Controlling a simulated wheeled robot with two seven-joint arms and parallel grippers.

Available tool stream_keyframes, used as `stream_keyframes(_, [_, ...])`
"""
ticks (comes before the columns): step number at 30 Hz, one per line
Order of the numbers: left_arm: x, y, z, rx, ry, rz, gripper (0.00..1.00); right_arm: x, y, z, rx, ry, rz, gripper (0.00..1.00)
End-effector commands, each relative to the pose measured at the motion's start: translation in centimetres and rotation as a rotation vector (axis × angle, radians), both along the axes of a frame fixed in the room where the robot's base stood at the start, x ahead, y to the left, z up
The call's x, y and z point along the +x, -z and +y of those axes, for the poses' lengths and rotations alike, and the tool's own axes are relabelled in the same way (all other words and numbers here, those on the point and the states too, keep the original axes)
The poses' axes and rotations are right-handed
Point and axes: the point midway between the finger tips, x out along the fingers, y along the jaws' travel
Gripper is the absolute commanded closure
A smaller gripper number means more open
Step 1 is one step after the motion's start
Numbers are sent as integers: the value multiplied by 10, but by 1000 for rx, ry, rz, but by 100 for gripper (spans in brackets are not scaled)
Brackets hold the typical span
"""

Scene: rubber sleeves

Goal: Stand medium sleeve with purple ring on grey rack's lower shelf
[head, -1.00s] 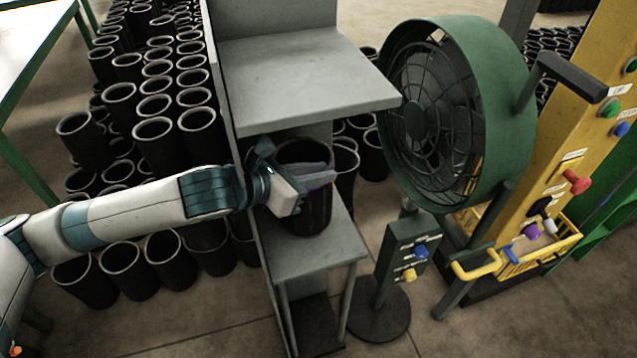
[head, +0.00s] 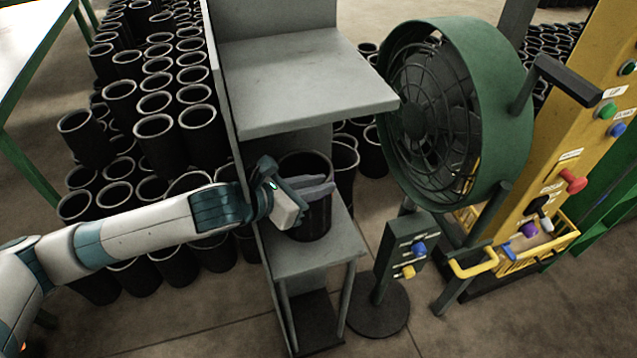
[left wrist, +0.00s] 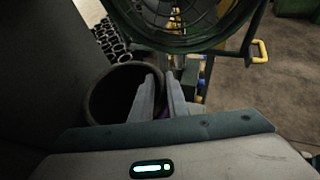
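A black sleeve (head: 318,222) stands upright on the lower shelf (head: 310,262) of the grey rack (head: 300,80). Its open mouth also shows in the left wrist view (left wrist: 112,88). My left gripper (head: 326,187) is at the sleeve's near rim, its fingers lying across it. In the left wrist view its two fingers (left wrist: 163,88) are a little apart at the sleeve's right edge; whether they pinch the wall is unclear. My right gripper is not in view.
The rack's upper shelf (head: 310,85) overhangs the sleeve, and its side panel is on the left. Many black sleeves (head: 155,135) stand on the floor behind and left. A green fan (head: 460,110) and yellow control post (head: 575,150) are on the right.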

Motion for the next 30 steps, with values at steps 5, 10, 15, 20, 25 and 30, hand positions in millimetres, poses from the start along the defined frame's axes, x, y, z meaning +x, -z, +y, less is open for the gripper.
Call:
stream_keyframes(5, [0,0,0,1,0,1,66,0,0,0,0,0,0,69])
stream_keyframes(10, [0,0,0,1,0,1,66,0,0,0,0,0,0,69])
stream_keyframes(15, [-1,-2,2,1,0,1,66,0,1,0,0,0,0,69])
stream_keyframes(20, [-9,-6,11,2,0,-1,66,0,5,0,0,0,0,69])
stream_keyframes(25, [-23,-17,28,2,0,-3,66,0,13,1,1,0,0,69])
stream_keyframes(30, [-41,-31,49,2,0,-3,66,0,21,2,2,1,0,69])
